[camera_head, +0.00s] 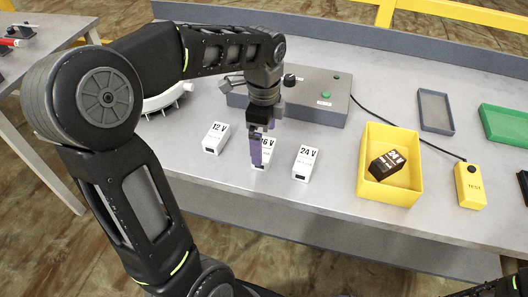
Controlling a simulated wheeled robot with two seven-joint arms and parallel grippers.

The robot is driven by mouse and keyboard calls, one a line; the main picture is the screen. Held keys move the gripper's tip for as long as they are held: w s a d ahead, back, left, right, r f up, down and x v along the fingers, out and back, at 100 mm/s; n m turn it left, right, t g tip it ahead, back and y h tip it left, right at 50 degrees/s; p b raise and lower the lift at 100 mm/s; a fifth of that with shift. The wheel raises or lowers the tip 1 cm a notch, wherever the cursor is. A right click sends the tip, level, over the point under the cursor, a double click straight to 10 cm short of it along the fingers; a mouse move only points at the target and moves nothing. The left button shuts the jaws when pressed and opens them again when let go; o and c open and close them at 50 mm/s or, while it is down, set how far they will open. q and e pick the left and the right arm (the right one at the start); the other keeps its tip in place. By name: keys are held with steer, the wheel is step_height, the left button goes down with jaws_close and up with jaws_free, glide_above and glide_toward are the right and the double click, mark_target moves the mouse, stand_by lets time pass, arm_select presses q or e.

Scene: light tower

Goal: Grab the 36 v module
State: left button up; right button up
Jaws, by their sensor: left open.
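The 36 V module (263,160) is a small white block standing on the grey table, with its "36 V" label partly hidden by my left gripper. My left gripper (257,155) is open and points down, its purple fingers at the module. I cannot tell whether the fingers touch it. A white 12 V module (215,138) stands to its left and a white 24 V module (305,162) to its right. My right gripper is not in view; only a dark part of me shows at the bottom right corner.
A yellow bin (363,150) holds a dark module (388,165). A grey control box (325,110) with a green button stands behind the modules, cabled to a yellow test unit (470,190). Grey (435,94) and green (485,113) trays lie at the right.

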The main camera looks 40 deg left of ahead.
mark_target(264, 148)
arm_select(q)
step_height(264, 148, down, 4)
steer(key=shift+f, duration=0.2)
stand_by(0.5)
steer(key=c, duration=1.6)
